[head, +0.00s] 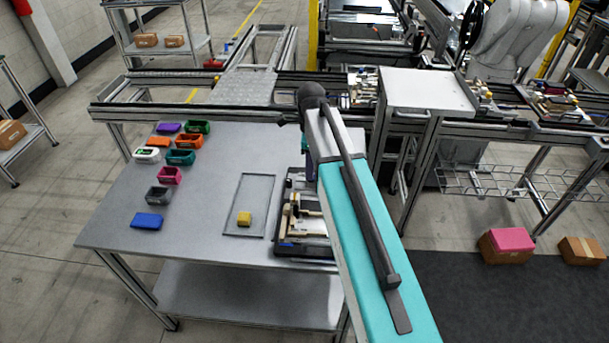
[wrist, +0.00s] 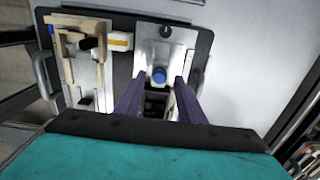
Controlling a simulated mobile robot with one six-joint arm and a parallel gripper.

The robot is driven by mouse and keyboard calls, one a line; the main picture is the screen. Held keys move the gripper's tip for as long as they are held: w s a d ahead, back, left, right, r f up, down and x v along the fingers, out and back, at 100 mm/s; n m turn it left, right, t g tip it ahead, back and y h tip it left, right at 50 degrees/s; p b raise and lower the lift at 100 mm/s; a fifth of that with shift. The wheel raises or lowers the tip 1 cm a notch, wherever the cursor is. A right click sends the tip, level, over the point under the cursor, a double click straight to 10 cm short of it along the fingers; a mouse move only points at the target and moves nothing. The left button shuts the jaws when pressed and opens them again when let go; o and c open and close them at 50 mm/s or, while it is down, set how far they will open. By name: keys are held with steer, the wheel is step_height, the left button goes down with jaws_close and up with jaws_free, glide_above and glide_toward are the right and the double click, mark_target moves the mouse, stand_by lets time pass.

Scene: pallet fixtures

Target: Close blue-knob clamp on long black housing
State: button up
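The blue knob (wrist: 158,75) shows in the wrist view on a pale metal clamp plate (wrist: 151,52). Below it in the picture is a dark housing (wrist: 154,104), partly hidden between my fingers; its full length cannot be seen. My gripper (wrist: 160,78) is open, its two purple fingers apart on either side of the blue knob. Whether they touch anything cannot be told. In the head view the fixture pallet (head: 288,250) sits at the table's right end, partly hidden by my arm, and the gripper is mostly hidden there.
A beige fixture (wrist: 69,60) and a white-yellow block (wrist: 120,41) lie left of the clamp. A black knob (wrist: 165,31) stands above it. On the table (head: 200,215) are a tray (head: 255,195) with a yellow block (head: 244,218) and several coloured bins at left.

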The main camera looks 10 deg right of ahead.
steer(key=shift+r+p, duration=0.75)
steer(key=shift+r, duration=0.6)
steer(key=shift+s, duration=0.1)
